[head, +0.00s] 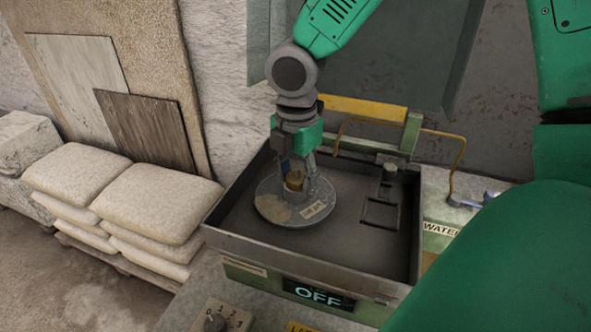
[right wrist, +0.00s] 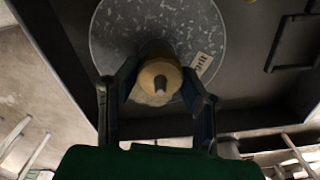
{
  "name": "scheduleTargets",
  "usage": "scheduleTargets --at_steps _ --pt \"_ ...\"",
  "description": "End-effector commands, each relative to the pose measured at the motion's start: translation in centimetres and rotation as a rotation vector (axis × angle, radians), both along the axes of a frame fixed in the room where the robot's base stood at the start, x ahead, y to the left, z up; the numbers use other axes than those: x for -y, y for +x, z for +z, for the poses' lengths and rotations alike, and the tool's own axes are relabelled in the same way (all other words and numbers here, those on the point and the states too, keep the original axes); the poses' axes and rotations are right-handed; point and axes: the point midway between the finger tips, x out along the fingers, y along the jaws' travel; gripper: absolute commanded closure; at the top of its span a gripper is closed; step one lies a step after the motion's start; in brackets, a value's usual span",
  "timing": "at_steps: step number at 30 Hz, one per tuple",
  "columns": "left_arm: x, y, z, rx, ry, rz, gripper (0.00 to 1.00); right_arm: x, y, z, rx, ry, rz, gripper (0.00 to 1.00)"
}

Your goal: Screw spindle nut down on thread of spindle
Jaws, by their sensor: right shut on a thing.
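My right gripper (head: 297,188) points down into the dark tray and is shut on the brass-coloured spindle nut (head: 294,178). The nut stands over the centre of a round speckled grey disc (head: 270,207), which also fills the top of the right wrist view (right wrist: 120,40). The thread under the nut is hidden, so how far down it sits cannot be told. My left gripper is not in view.
The tray (head: 240,238) has raised walls around the disc. A small dark fitting (head: 382,208) stands at its right. A panel reading OFF (head: 318,294) and a numbered dial (head: 222,318) are at the front. Stacked sacks (head: 155,200) stand at the left.

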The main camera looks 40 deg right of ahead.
Motion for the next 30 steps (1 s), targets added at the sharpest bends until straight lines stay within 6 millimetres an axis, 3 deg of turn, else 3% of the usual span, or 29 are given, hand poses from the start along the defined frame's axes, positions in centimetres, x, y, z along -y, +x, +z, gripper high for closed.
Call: scheduleTargets --at_steps 2,15,26,27,28,30 --pt "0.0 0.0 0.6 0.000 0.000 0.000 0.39 0.1 0.2 0.3 0.005 -0.005 -0.099 0.98" --pt "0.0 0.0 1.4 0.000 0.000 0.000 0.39 0.1 0.1 0.1 0.006 0.000 -0.267 0.98" --pt "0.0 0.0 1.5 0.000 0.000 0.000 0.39 0.1 0.1 0.0 0.005 0.000 -0.306 0.98" --pt "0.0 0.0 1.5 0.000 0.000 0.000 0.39 0.1 0.1 0.0 0.005 0.000 -0.306 0.51" --pt "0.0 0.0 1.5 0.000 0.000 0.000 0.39 0.1 0.1 0.0 0.005 0.000 -0.306 0.41" --pt "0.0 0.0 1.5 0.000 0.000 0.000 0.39 0.0 0.1 0.0 0.004 0.000 -0.305 0.41"
